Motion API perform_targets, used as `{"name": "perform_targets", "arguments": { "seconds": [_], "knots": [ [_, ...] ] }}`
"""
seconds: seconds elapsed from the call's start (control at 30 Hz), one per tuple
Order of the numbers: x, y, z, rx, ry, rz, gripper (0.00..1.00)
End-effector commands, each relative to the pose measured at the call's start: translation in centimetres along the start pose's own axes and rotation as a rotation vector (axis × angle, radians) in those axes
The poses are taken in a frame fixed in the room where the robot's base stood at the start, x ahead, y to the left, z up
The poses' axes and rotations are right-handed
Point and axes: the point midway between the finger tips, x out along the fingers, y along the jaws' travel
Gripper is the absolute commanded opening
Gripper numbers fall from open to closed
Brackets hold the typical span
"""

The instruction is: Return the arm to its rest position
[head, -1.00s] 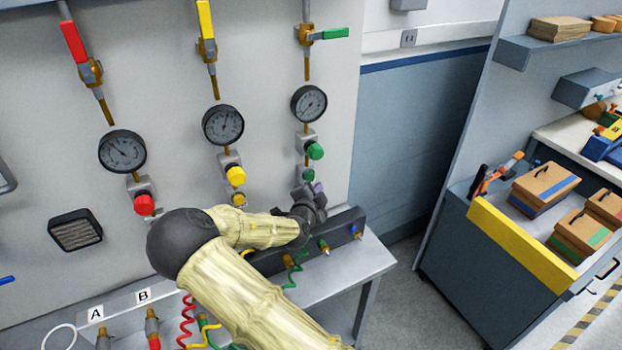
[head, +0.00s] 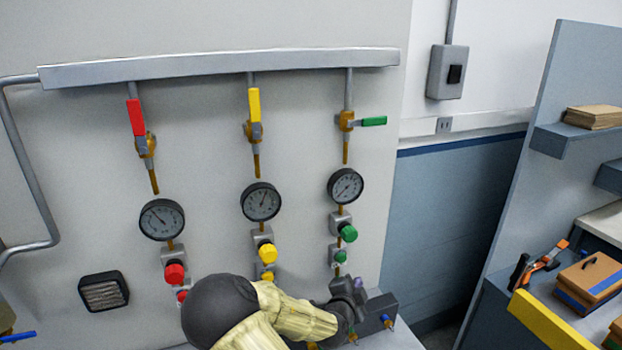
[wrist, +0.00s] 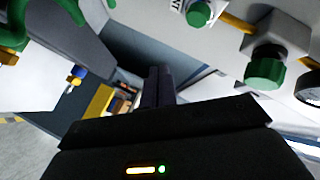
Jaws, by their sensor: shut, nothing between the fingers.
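My arm, with pale yellow links and a dark round joint, reaches in from the bottom of the head view. My gripper (head: 357,286) is at its end, in front of the panel's lower right part and below the small green knob (head: 338,256). In the wrist view the dark fingers (wrist: 160,82) are together with nothing between them. The larger green knob (wrist: 265,73) shows to their right there, apart from the fingers. The arm hides part of the dark block (head: 381,308) with fittings.
The wall panel carries red, yellow and green valve handles, gauges (head: 261,201) and knobs under a grey manifold (head: 220,67). At right, a bench with a yellow edge (head: 548,318) holds a box (head: 590,278) and a clamp. Floor shows between panel and bench.

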Motion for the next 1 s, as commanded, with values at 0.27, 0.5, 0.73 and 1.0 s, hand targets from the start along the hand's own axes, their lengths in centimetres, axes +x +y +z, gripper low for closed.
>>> {"name": "perform_targets", "arguments": {
  "seconds": [0.27,0.5,0.73,1.0],
  "knots": [
    [-2.2,5.9,-1.7,-0.167,-0.186,0.327,0.0],
    [-7.6,8.1,-2.5,-0.391,-0.501,0.475,0.0],
    [-14.0,7.6,-4.3,-0.659,-0.807,0.434,0.0],
    [-21.7,7.2,-8.0,-1.056,-1.073,0.267,0.0]
  ]
}}
